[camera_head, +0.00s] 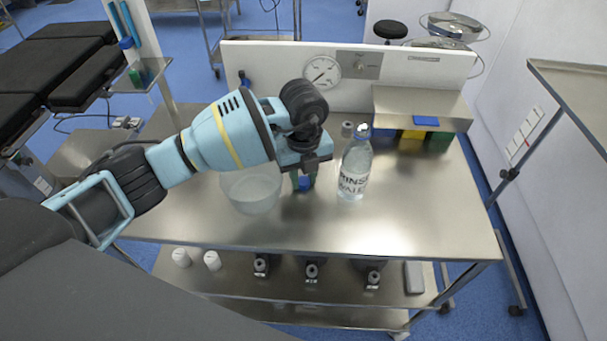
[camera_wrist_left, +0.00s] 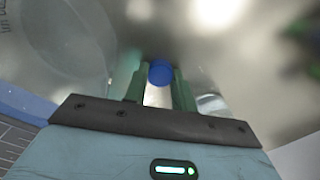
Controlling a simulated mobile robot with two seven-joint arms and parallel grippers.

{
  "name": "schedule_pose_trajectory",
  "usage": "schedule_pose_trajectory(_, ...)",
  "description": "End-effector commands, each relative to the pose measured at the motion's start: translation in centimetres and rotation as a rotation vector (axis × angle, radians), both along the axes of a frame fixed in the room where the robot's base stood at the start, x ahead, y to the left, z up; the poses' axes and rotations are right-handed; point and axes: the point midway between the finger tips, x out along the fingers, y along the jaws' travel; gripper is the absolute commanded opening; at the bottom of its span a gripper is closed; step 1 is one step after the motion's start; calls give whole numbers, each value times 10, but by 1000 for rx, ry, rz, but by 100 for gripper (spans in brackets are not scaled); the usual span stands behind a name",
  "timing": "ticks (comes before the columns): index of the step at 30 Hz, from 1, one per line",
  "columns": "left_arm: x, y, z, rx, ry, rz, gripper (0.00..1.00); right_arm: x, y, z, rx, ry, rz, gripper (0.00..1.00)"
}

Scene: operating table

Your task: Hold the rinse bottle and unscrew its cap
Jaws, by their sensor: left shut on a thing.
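My left gripper (camera_head: 304,183) points down over the table beside a clear bowl. Its green fingers are shut on a small blue round thing, also seen between the fingers in the left wrist view (camera_wrist_left: 160,73). I cannot tell whether this is a cap or the top of a small item. My right gripper is not in view.
The clear bowl (camera_head: 251,190) stands left of the gripper. A back panel with a round gauge (camera_head: 322,72) closes the table's rear. A steel shelf (camera_head: 421,105) with coloured bins below stands back right. The table's front right (camera_head: 440,215) is free.

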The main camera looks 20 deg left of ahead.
Motion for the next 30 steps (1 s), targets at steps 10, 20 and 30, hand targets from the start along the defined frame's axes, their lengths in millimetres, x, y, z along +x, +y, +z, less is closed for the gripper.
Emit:
schedule_pose_trajectory(10, 0, 0, -2, 0, 1, 0, 48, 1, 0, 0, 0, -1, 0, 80)
schedule_pose_trajectory(20, 0, 0, 12, -2, -1, 0, 48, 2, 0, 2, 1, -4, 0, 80)
schedule_pose_trajectory(30, 1, 0, 79, 0, -4, 0, 48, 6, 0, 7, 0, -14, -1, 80)
